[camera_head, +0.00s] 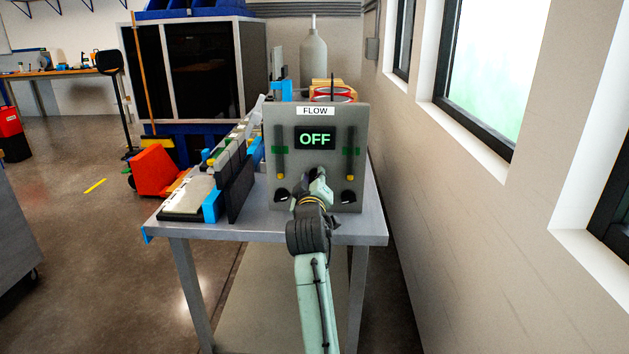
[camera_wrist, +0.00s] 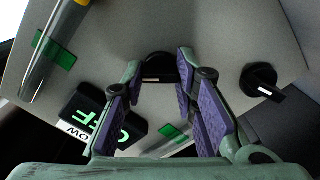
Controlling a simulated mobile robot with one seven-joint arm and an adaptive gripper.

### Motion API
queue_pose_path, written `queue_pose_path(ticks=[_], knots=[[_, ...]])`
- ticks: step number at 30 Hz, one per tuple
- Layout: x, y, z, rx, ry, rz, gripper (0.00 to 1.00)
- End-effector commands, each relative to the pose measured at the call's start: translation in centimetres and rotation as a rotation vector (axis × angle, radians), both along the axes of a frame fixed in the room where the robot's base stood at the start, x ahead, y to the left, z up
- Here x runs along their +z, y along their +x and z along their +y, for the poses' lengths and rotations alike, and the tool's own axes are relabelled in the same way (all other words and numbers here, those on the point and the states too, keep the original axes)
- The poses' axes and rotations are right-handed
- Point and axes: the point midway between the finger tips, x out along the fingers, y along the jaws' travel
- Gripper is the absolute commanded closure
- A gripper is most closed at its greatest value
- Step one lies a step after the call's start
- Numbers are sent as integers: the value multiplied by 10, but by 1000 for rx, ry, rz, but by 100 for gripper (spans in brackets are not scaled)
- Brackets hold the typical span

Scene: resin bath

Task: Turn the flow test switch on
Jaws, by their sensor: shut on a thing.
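The grey flow panel (camera_head: 333,175) stands upright on a table, with a FLOW label at its top. Its display (camera_head: 315,138) reads OFF in green letters. My gripper (camera_head: 318,177) is at the panel's lower middle and hides part of it. In the wrist view my gripper (camera_wrist: 160,72) has its purple-padded fingers on either side of a black knob (camera_wrist: 158,66), shut on it. Another black knob (camera_wrist: 262,81) with a white mark is apart from the fingers, to the right. The display (camera_wrist: 105,118) also shows there, tilted and partly covered by a finger.
The table (camera_head: 368,232) also carries a row of upright plates and blue parts left of the panel. A large bottle (camera_head: 313,55) stands behind it. A wall with windows (camera_head: 490,70) runs close on the right. Open floor lies to the left.

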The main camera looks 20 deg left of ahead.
Motion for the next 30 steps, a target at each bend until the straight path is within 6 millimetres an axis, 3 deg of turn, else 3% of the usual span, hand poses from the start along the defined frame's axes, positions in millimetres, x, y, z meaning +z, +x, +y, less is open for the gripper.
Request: queue_pose_path(ticks=[18, 30], knots=[[0, 0, 0, 0, 534, 154, 100], [0, 0, 0, 0, 719, 207, 100]])
